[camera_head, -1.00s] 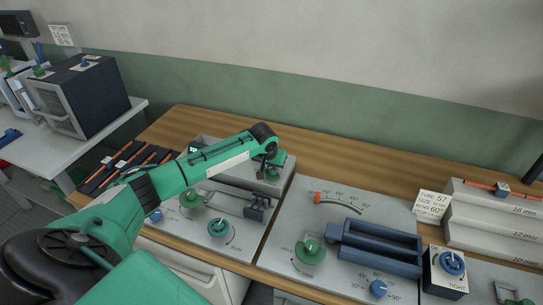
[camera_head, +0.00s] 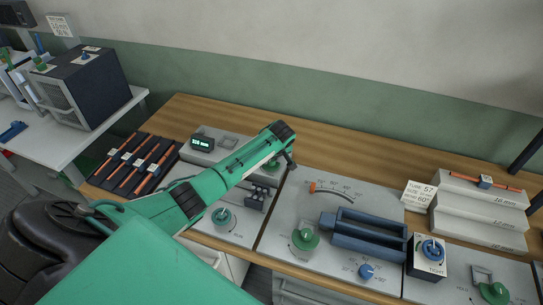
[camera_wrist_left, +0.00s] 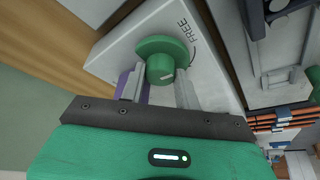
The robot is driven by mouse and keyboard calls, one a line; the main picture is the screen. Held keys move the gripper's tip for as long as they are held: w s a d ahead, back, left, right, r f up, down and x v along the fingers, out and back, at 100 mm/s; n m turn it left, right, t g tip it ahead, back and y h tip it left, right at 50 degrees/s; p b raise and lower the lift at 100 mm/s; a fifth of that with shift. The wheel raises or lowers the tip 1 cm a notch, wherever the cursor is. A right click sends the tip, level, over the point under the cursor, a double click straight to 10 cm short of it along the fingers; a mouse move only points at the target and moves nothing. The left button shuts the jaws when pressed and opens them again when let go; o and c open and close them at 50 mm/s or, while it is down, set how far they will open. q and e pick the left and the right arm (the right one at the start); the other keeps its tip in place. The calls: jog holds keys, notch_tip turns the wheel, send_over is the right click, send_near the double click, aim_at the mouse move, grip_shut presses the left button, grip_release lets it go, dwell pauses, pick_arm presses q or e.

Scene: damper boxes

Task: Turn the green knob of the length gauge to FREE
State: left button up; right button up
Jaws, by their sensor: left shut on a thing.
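The length gauge (camera_head: 229,141) is a grey box with a small dark display, at the back left of the bench in the head view. Its green knob (camera_wrist_left: 160,58) shows in the wrist view, on a pale face with FREE printed beside it and a curved arrow. A short pale mark lies on the knob's cap; I cannot tell whether it points at FREE. My left gripper (camera_wrist_left: 158,82) is shut on the knob, one finger on each side. In the head view my left arm hides part of the gauge. My right gripper is not in view.
A panel with a green knob (camera_head: 305,239), a blue knob (camera_head: 366,271) and a blue channel fixture stands to the right. A rack (camera_head: 113,181) with orange rods lies left of the gauge. Grey steps (camera_head: 465,208) stand far right. The wood behind is clear.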

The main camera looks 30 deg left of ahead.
pick_arm(q)
jog(key=shift+w+r+n, duration=0.1)
jog(key=shift+n, duration=0.2)
jog(key=o, duration=0.7)
jog(key=b+v, duration=0.3)
jog(key=v, duration=1)
jog(key=shift+d+r, duration=0.2)
jog(key=shift+r, duration=0.1)
